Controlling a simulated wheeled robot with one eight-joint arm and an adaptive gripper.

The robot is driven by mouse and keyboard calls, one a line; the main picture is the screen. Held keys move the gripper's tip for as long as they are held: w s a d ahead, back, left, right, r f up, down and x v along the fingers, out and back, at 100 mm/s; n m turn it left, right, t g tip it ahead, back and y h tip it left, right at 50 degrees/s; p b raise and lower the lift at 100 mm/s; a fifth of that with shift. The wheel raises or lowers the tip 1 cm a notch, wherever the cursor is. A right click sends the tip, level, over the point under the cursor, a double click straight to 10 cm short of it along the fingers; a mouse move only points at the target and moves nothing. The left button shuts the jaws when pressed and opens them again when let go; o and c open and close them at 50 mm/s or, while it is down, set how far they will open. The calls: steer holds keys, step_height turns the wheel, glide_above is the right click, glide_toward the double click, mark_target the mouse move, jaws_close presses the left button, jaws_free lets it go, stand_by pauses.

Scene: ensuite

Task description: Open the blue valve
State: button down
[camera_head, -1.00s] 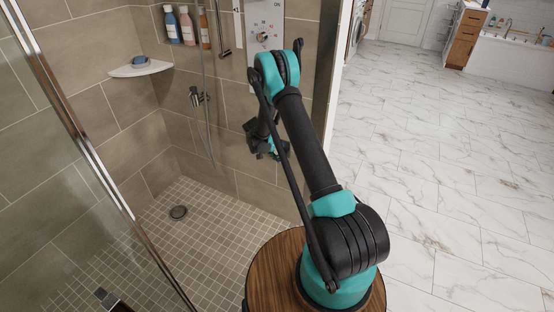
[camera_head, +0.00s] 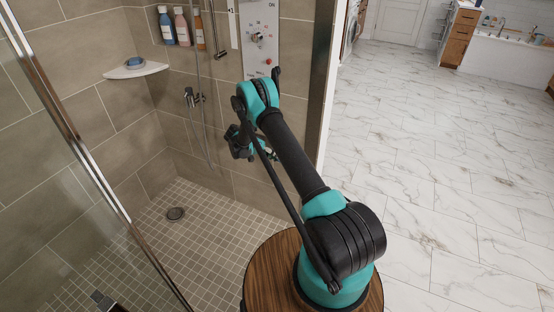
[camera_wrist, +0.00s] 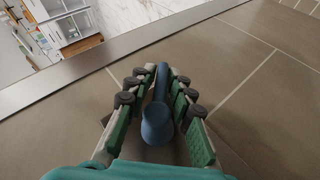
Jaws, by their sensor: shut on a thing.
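The blue valve (camera_wrist: 157,120) shows in the wrist view as a blue handle with a rounded end and a narrower stem. It lies between the two green-padded fingers of my gripper (camera_wrist: 156,98), which are shut on it. In the head view my gripper (camera_head: 240,145) is low in front of the tiled shower wall, below the control panel (camera_head: 259,40), partly behind my own arm. The blue valve cannot be made out in the head view.
A shower hose (camera_head: 202,120) and a wall fitting (camera_head: 193,97) are left of my arm. A corner shelf (camera_head: 135,70) and several bottles (camera_head: 182,26) are further left. A glass door's metal frame (camera_head: 90,160) stands at left. Open marble floor (camera_head: 440,150) lies right.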

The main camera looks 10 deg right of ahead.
steer(key=shift+a, duration=0.1)
steer(key=c, duration=1.6)
jaws_free()
steer(key=shift+o, duration=0.2)
steer(key=v, duration=1.2)
